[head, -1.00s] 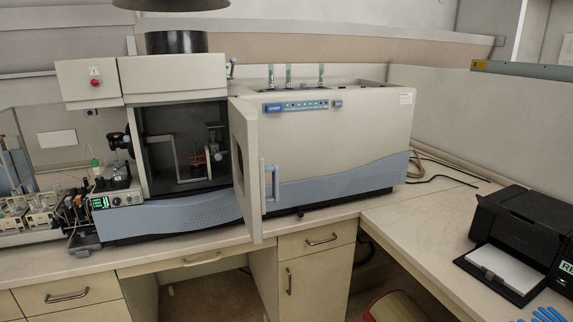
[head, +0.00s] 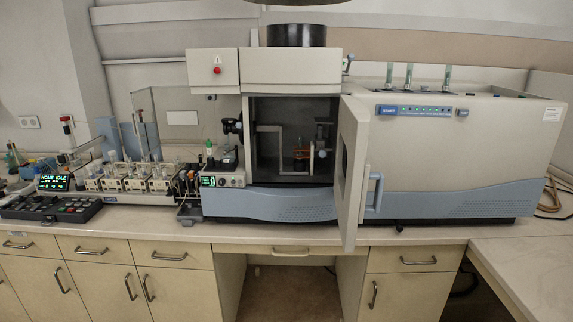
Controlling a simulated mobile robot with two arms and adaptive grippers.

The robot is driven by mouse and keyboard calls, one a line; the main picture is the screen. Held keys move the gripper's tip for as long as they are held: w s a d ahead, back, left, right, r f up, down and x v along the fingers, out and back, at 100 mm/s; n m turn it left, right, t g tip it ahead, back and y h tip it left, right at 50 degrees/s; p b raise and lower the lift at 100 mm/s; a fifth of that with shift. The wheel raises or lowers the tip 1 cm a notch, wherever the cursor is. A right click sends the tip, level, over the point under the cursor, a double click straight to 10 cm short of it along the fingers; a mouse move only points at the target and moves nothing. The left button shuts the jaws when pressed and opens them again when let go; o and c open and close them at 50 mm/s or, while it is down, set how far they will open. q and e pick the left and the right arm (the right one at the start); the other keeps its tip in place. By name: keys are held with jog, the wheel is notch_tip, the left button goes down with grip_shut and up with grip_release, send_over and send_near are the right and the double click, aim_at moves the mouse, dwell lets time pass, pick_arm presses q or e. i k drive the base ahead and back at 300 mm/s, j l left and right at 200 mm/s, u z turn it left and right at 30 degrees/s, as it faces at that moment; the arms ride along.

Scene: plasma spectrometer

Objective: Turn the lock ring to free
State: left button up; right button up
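The plasma spectrometer (head: 440,170) stands on the bench in the head view. Its compartment door (head: 352,160) with a blue handle (head: 374,192) stands open toward me. Inside the dark torch compartment (head: 265,125) are a pale bent bracket (head: 270,129) and a small assembly with an orange-copper part (head: 301,153). I cannot pick out the lock ring for certain at this size. Neither of my grippers is in view.
A sampler with a keypad (head: 50,208) and a pump unit (head: 222,180) stand left of the spectrometer. The open door sticks out over the bench (head: 290,235) front edge. A kneehole (head: 275,285) opens below. Drawers (head: 165,254) line the front.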

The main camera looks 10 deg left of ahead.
aim_at(239, 125)
jog(key=i+l+u, duration=0.1)
jog(key=l+u, duration=0.25)
jog(key=l, duration=0.5)
jog(key=l+u, duration=0.4)
jog(key=l, duration=0.5)
jog(key=i+l, duration=0.1)
jog(key=i, duration=0.9)
